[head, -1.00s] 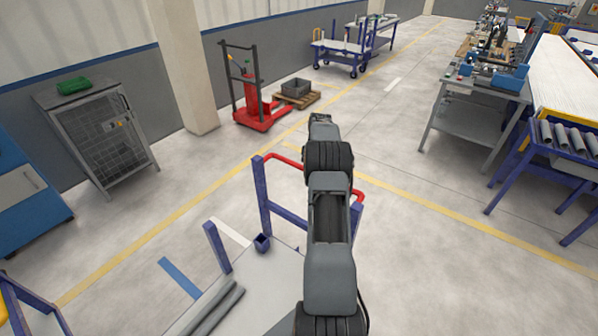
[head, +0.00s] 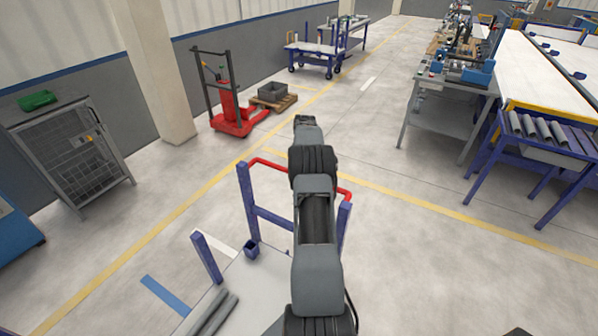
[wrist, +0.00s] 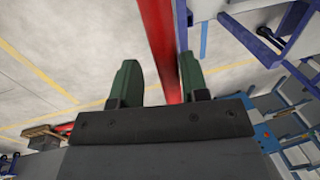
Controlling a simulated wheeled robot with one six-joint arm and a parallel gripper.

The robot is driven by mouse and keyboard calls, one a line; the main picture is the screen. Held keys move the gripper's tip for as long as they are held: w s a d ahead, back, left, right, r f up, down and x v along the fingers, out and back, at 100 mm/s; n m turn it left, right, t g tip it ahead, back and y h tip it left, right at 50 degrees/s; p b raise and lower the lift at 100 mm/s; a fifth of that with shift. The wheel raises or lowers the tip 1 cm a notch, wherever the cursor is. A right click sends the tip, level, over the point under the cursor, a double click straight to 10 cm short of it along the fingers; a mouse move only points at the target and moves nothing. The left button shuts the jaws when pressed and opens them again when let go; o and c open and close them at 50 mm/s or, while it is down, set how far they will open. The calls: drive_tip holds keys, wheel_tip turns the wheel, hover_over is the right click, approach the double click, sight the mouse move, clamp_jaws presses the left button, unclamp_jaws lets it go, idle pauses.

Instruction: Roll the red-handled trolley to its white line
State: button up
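The red-handled trolley stands close in front of me in the head view, with blue posts, a grey deck (head: 262,285) and grey pipes (head: 213,315) on it. Its red handle (head: 268,163) runs across the far end, partly hidden behind my arm. My gripper (head: 302,121) reaches over the handle. In the wrist view my gripper (wrist: 155,88) has its green fingers apart. The red handle (wrist: 162,45) passes between them, nearer the right finger, with a gap to the left one. A white line (head: 222,249) lies on the floor beside the trolley, partly hidden by it; another white line (head: 368,83) lies farther ahead.
A blue floor line (head: 165,296) lies at the trolley's left. A red pallet truck (head: 232,118) and a pallet with a grey crate (head: 272,90) stand by the wall. The aisle between is open.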

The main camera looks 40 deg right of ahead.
drive_tip(key=shift+o, duration=0.6)
drive_tip(key=shift+a, duration=0.15)
wheel_tip(320, 180, up, 14)
drive_tip(key=d+p, duration=0.2)
drive_tip(key=shift+w+d+f+p, duration=0.2)
drive_tip(key=shift+w+d+p, duration=0.1)
drive_tip(key=shift+w+p, duration=0.05)
